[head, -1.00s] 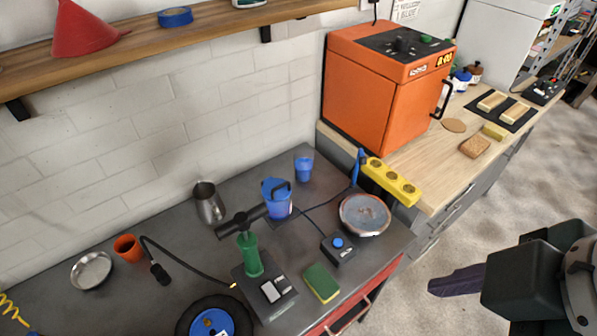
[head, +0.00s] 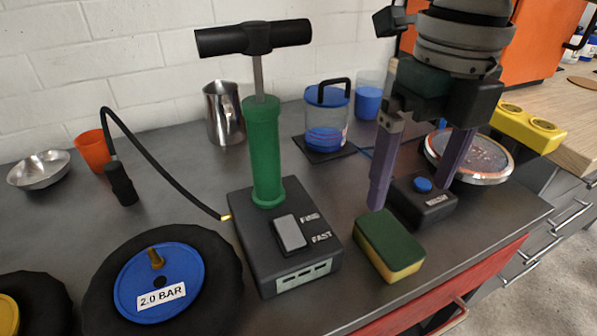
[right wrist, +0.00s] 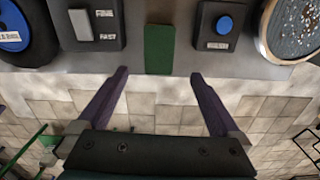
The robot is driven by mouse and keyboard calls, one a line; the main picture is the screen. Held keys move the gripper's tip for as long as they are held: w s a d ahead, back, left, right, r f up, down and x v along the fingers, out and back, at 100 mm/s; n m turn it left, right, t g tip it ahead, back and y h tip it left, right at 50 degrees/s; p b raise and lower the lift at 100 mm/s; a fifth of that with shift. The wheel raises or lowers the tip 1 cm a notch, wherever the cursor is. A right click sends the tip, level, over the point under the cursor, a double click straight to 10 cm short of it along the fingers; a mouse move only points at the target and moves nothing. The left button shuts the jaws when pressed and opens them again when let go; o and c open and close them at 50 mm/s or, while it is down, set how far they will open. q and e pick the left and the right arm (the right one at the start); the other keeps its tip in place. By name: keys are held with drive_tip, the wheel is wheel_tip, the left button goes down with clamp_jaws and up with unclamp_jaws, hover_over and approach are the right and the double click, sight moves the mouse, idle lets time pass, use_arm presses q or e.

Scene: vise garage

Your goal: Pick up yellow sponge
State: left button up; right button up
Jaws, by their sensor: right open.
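The yellow sponge (head: 389,245) has a dark green top and yellow sides and lies flat on the grey workbench near its front edge. In the right wrist view its green top (right wrist: 158,48) shows just beyond the fingertips, lined up with the gap between them. My right gripper (head: 408,193) is open and empty, with its purple fingers spread. In the head view its fingertips appear just above and behind the sponge, apart from it. My left gripper is not in view.
A black pump base (head: 280,250) with a green cylinder (head: 265,150) stands left of the sponge. A black box with a blue button (head: 422,186) sits behind it to the right. A round pan (head: 470,158) is farther right. A red drawer (head: 440,295) is below the front edge.

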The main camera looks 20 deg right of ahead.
sight(390, 235)
drive_tip(key=shift+w+d+f+n, duration=0.2)
drive_tip(key=shift+w+f+n, duration=0.1)
drive_tip(key=shift+f, duration=0.6)
wheel_tip(390, 235, down, 3)
drive_tip(key=shift+a+f+b, duration=0.1)
drive_tip(key=shift+f+b, duration=0.05)
drive_tip(key=shift+b, duration=0.3)
drive_tip(key=f, duration=0.1)
drive_tip(key=f+b, duration=0.1)
drive_tip(key=f, duration=0.3)
drive_tip(key=shift+a+f, duration=0.25)
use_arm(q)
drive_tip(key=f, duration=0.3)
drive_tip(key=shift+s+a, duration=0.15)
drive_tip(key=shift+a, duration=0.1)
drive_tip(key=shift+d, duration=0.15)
use_arm(e)
drive_tip(key=c, duration=1.3)
